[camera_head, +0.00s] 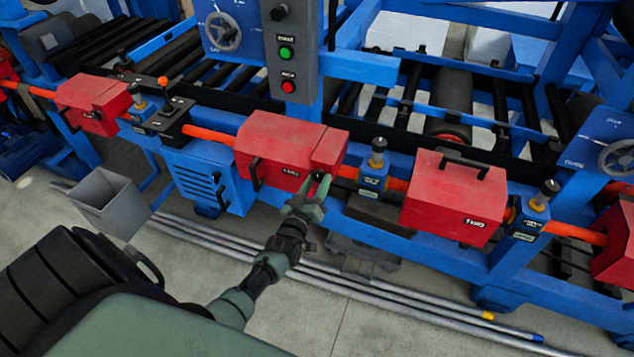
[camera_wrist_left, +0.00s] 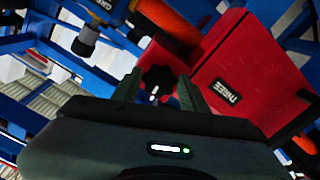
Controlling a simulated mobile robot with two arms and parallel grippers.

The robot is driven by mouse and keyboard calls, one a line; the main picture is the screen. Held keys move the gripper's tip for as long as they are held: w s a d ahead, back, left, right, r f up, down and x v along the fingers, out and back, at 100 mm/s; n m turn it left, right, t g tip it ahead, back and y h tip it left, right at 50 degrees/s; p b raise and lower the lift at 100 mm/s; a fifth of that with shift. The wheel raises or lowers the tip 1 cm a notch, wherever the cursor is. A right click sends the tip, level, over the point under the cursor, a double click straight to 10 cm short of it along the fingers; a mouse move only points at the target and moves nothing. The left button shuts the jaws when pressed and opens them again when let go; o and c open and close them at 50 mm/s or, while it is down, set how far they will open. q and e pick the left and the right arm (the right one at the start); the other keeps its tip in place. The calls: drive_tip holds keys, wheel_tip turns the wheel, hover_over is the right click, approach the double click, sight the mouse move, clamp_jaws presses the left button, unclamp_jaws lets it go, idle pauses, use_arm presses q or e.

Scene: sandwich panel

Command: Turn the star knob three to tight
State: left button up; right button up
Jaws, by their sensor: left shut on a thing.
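The black star knob three (camera_wrist_left: 158,80) is on the red box labelled THREE (camera_wrist_left: 245,60). In the head view this red box (camera_head: 275,140) sits on the blue frame near the middle, and the knob (camera_head: 320,176) shows small at its lower right front, partly hidden by my gripper. My left gripper (camera_head: 312,193) reaches up to the knob from below. In the left wrist view its two fingers (camera_wrist_left: 160,92) stand on either side of the knob and are shut on it. How far the knob is turned cannot be told. My right gripper is in neither view.
Another red box (camera_head: 455,200) with a black handle stands to the right, and a smaller one (camera_head: 93,102) to the left. A black-topped post (camera_head: 376,155) is close to the right of the knob. A grey bin (camera_head: 110,200) is at the left. Long pipes (camera_head: 400,305) lie on the floor.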

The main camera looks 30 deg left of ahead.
use_arm(q)
drive_tip(key=shift+f+m, duration=0.15)
drive_tip(key=shift+m, duration=0.35)
drive_tip(key=o, duration=1.3)
drive_tip(key=v, duration=0.7)
drive_tip(key=shift+s+d+b, duration=0.1)
drive_tip(key=shift+s+b, duration=0.2)
drive_tip(key=shift+s, duration=0.1)
